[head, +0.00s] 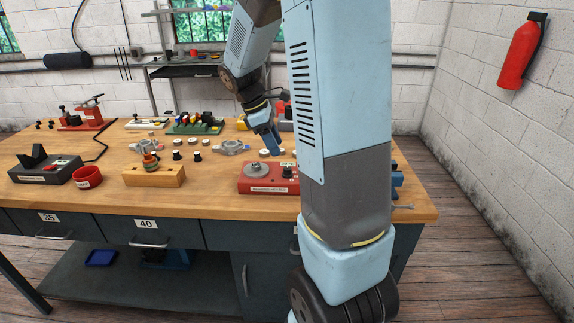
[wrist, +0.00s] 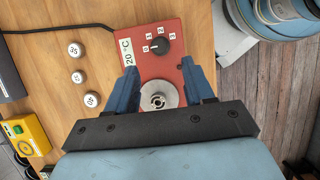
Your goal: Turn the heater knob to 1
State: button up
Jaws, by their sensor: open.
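The red heater (wrist: 178,74) lies below my gripper in the wrist view, with a round metal plate, a 20 °C label and a black knob (wrist: 159,46). The knob has marks 0, 1, 2 and 3 around it, and its white pointer appears to face 0. My gripper (wrist: 160,73) is open and empty, its fingers spread over the heater with the knob ahead of their tips, apart from it. In the head view the heater (head: 262,187) is on the bench at right, partly hidden by my arm. My gripper (head: 276,150) is above its back side.
Several white-topped round parts (wrist: 78,78) stand left of the heater, with a yellow device (wrist: 30,135) farther left. A dark cable runs toward the heater. The wooden bench (head: 215,200) ends just right of it. An orange block (head: 153,176) stands left.

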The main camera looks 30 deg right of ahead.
aim_at(288, 168)
jog(key=x, duration=0.8)
jog(key=shift+f, duration=0.2)
grip_shut()
jog(key=shift+d, duration=0.25)
jog(key=shift+a, duration=0.1)
